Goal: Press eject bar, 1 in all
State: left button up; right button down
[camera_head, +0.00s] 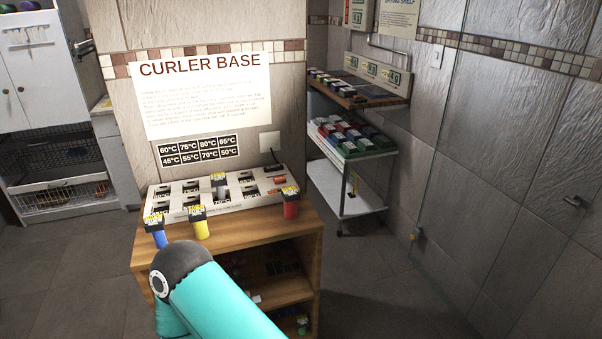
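The white curler base (240,206) sits on top of a wooden cabinet (260,227) against a tiled pillar. It has two rows of dark slots with temperature labels, and small orange parts at its right end. I cannot make out which part is the eject bar. A blue curler (158,238), a yellow curler (200,228) and a red curler (290,209) stand along the cabinet's front edge, each with a yellow-and-white label on top. One of my teal arms rises at the bottom centre, in front of the cabinet. Neither gripper shows.
A "CURLER BASE" sign (200,105) and a temperature chart (199,150) are on the pillar. Behind, at right, a white trolley (349,203) carries red, blue and green items below a wall shelf (385,100). A glass panel stands at right. Floor is open at right and left.

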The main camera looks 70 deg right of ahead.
aim_at(280, 167)
jog(key=z, duration=0.15)
jog(key=k, duration=0.15)
jog(key=z, duration=0.85)
jog(key=i, duration=0.4)
jog(key=z, duration=0.05)
jog(key=k, duration=0.95)
jog(key=z, duration=0.15)
jog(key=i, duration=0.35)
jog(key=z, duration=0.05)
